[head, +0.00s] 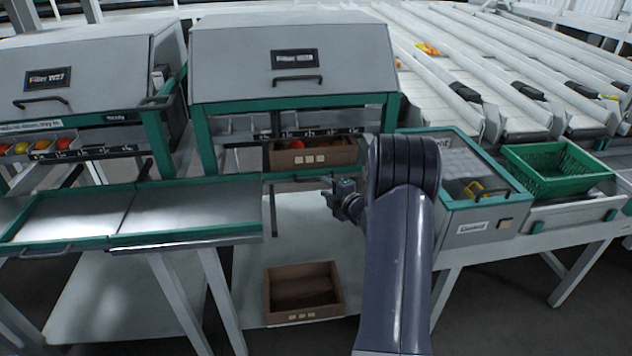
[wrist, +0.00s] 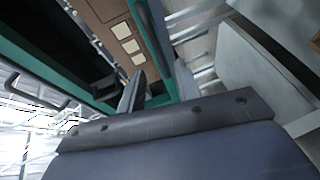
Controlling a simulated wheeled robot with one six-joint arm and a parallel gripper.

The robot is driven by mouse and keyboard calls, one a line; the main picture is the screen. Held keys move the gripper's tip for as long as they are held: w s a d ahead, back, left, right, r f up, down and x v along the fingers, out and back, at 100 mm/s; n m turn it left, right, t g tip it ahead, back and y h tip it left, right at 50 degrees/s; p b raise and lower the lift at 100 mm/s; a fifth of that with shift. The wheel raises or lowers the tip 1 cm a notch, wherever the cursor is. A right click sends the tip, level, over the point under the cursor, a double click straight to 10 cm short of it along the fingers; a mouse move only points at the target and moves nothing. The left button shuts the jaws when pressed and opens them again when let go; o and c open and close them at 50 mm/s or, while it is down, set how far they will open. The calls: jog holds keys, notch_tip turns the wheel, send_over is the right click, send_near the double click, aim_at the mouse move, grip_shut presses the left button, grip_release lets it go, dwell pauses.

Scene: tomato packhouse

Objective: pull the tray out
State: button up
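A brown carton tray (head: 313,153) with pale labels on its front sits in the opening of the right-hand filler, with some red and orange fruit showing at its back. It also shows in the wrist view (wrist: 108,24). My gripper (head: 338,198) is below and to the right of the carton, close to the rail and apart from the carton.
An empty brown carton (head: 303,294) stands on the low shelf below. At left, a metal tray with green edges (head: 190,207) juts out from the fillers. A labelled box (head: 468,225) and a green crate (head: 555,170) stand at right.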

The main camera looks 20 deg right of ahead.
aim_at(317, 180)
jog(key=x, duration=0.5)
jog(key=shift+w+f, duration=0.1)
jog(key=shift+w, duration=0.2)
grip_shut()
dwell(0.4)
